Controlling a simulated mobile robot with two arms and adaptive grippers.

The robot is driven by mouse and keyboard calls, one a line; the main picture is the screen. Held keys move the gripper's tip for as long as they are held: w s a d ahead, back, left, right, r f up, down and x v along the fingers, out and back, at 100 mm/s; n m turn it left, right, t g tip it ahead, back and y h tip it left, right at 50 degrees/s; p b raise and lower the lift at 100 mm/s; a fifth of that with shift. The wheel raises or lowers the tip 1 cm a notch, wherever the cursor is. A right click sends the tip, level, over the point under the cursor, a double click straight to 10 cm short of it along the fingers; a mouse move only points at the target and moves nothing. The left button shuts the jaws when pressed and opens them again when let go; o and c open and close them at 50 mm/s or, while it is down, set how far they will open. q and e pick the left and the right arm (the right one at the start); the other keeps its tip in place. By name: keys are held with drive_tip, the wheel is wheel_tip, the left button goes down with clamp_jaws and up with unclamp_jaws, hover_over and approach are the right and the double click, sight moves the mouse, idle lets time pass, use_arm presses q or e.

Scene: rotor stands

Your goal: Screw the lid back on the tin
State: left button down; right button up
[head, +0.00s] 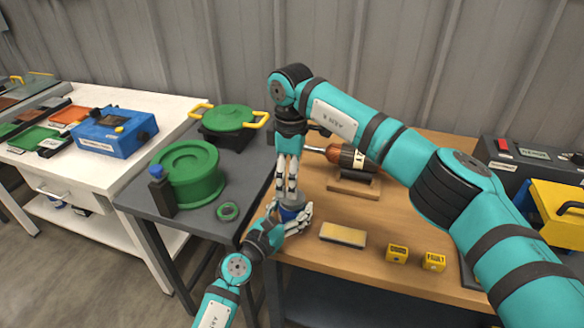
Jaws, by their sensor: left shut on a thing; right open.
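A small blue tin (289,215) stands near the left edge of the wooden bench, with a greyish top. My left gripper (292,211) comes from the front and is shut around the tin's side. My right gripper (286,188) points straight down just above the tin, its fingers apart on either side of the tin's top. The fingers cover much of the tin. I cannot tell whether the lid is seated on it or held between the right fingers.
The wooden bench (345,262) also carries a sanding-block-like bar (343,235), two yellow blocks (397,254) (434,262) and a rotor on a stand (352,187). A grey table (240,180) with green parts stands left. My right arm spans the bench's right side.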

drive_tip(key=n, duration=0.4)
drive_tip(key=shift+r+n, duration=0.2)
drive_tip(key=shift+n, duration=0.2)
drive_tip(key=n, duration=0.4)
drive_tip(key=shift+r+n, duration=0.25)
drive_tip(key=shift+n, duration=0.05)
drive_tip(key=n, duration=0.4)
drive_tip(key=shift+r+n, duration=0.15)
drive_tip(key=shift+n, duration=0.15)
drive_tip(key=n, duration=0.4)
drive_tip(key=shift+r, duration=0.2)
drive_tip(key=n, duration=0.5)
drive_tip(key=shift+d+r, duration=0.1)
drive_tip(key=shift+r, duration=0.1)
drive_tip(key=n, duration=0.4)
drive_tip(key=shift+r+n, duration=0.15)
drive_tip(key=shift+n, duration=0.15)
drive_tip(key=n, duration=0.7)
drive_tip(key=shift+s+r, duration=0.1)
drive_tip(key=shift+r, duration=0.2)
drive_tip(key=shift+f, duration=4.05)
